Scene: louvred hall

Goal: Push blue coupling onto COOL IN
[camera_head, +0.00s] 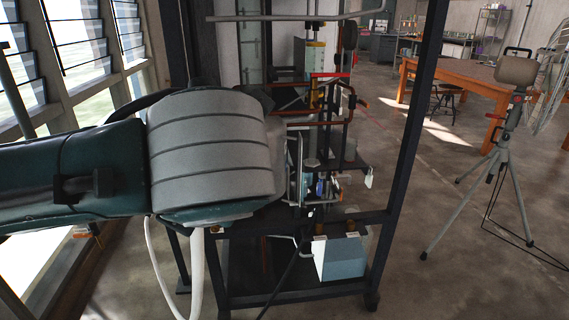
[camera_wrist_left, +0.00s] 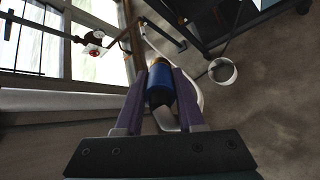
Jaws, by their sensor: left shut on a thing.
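The blue coupling (camera_wrist_left: 160,90) with a brass-coloured end (camera_wrist_left: 160,63) is between the purple fingers of my left gripper (camera_wrist_left: 162,84) in the left wrist view. The gripper is shut on it, and a white hose (camera_wrist_left: 194,90) curves close behind it. In the head view my left arm comes in from the left, and its large grey link hides much of the rig; I cannot make out the coupling there. No COOL IN label is readable. A dark red fitting (camera_wrist_left: 88,32) with a white tag (camera_wrist_left: 94,49) shows at upper left in the wrist view, apart from the coupling.
A dark-framed rig (camera_head: 402,150) with pipes and shelves stands ahead. A blue-and-white box (camera_head: 342,258) sits on its lower shelf. A tripod stand (camera_head: 507,150) and a wooden table (camera_head: 460,82) are at right. The floor between rig and tripod is clear. Louvred windows line the left.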

